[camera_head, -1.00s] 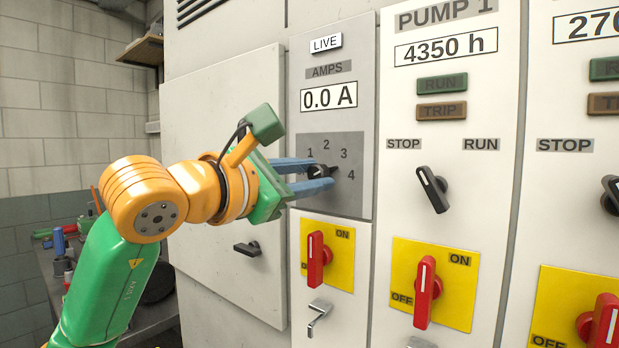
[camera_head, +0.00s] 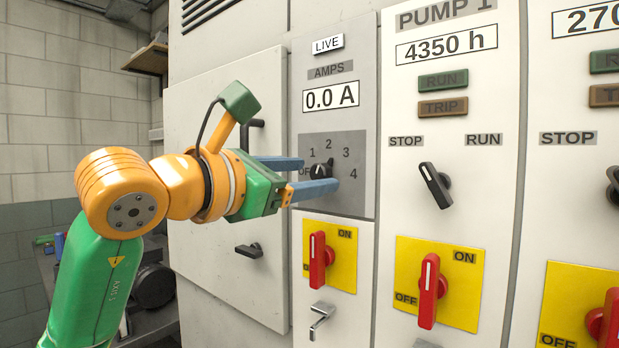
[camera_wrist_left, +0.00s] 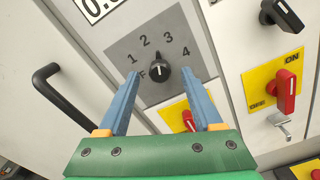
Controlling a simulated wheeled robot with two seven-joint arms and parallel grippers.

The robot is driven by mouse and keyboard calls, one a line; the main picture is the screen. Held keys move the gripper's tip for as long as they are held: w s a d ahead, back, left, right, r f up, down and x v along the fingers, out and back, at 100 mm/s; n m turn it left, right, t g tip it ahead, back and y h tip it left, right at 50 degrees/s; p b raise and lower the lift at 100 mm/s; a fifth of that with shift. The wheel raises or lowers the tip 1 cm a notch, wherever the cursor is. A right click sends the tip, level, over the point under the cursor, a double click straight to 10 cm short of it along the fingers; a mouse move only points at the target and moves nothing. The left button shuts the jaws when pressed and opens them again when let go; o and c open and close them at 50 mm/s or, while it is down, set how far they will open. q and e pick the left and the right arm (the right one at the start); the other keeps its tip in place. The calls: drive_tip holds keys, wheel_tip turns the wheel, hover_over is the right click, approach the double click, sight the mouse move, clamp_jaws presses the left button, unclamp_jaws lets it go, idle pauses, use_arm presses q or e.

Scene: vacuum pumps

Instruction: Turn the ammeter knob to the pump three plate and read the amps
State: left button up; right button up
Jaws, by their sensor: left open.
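The ammeter knob (camera_head: 320,171) is a small black selector on the grey dial plate (camera_head: 345,203), marked 1 to 4 with an OFF label partly hidden. In the left wrist view the knob (camera_wrist_left: 160,75) points upward, toward the side of 2 and 3; I cannot tell exactly which. The amps display (camera_head: 331,96) reads 0.0 A. My left gripper (camera_head: 320,174) is open, its blue fingers apart before the dial. In the left wrist view the fingers lie on either side of the knob, with clear gaps. My right gripper is not in view.
Below the dial is a red switch (camera_head: 319,258) on a yellow plate, with a metal handle (camera_head: 321,317) under it. The PUMP 1 panel to the right has a black STOP/RUN selector (camera_head: 436,186) and a red switch (camera_head: 429,290). A dark door handle (camera_head: 254,128) stands behind my gripper.

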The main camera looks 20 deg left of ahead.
use_arm(q)
drive_tip(key=shift+s, duration=0.15)
drive_tip(key=b+v, duration=0.2)
drive_tip(key=v, duration=0.4)
idle(0.4)
